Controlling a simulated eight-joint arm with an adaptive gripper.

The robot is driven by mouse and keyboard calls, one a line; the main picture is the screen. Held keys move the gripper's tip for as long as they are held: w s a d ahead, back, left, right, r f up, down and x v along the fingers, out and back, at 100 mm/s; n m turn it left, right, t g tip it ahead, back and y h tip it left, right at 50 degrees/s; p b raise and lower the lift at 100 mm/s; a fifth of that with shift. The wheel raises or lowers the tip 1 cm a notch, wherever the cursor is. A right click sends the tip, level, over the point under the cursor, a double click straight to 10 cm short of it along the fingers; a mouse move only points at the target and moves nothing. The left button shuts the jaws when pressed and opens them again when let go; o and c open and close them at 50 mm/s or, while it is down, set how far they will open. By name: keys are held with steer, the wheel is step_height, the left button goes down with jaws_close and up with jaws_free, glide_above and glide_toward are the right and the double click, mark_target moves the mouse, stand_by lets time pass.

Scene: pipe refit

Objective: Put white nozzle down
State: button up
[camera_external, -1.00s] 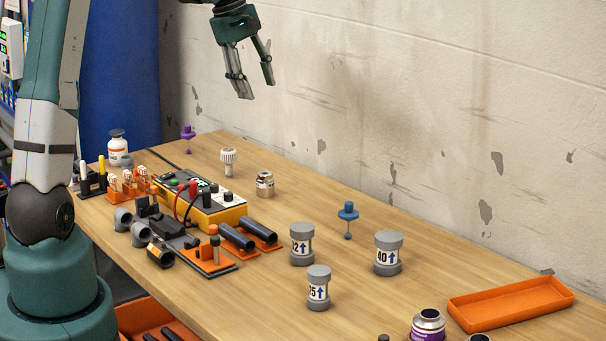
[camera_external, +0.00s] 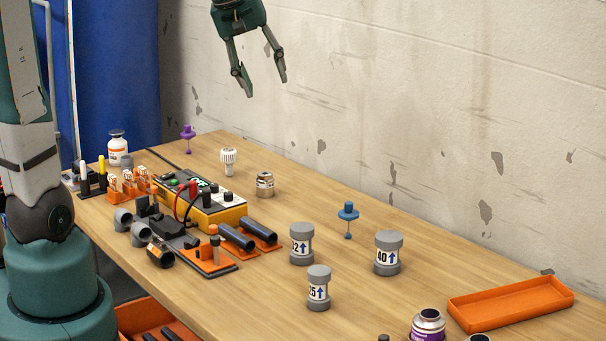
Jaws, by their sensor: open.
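The white nozzle (camera_external: 228,161) stands upright on the wooden table, with its ribbed, wider part at the top and a narrow stem below. It is behind the yellow device and left of a small metal-topped jar. My gripper (camera_external: 265,88) is open and empty, high in the air above the back of the table, in front of the wall. It is well above the nozzle and a little to its right in the picture, not touching anything.
A yellow device (camera_external: 211,213) with cables, a small jar (camera_external: 265,185), a purple nozzle (camera_external: 188,137) and a blue nozzle (camera_external: 348,217) stand around. Grey labelled cylinders (camera_external: 388,254) stand at centre right. An orange tray (camera_external: 510,304) lies at the right. Table between them is clear.

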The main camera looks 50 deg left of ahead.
steer(key=s+d+f+m+t, duration=0.1)
steer(key=s+d+f+m, duration=0.1)
steer(key=s+d+m, duration=0.3)
steer(key=s+d+f+m+t, duration=0.1)
steer(key=s+d+f+m, duration=0.2)
steer(key=s+d, duration=0.8)
steer(key=shift+s+m+t, duration=0.4)
steer(key=shift+s+m, duration=0.9)
steer(key=shift+s, duration=1.45)
steer(key=shift+o, duration=0.4)
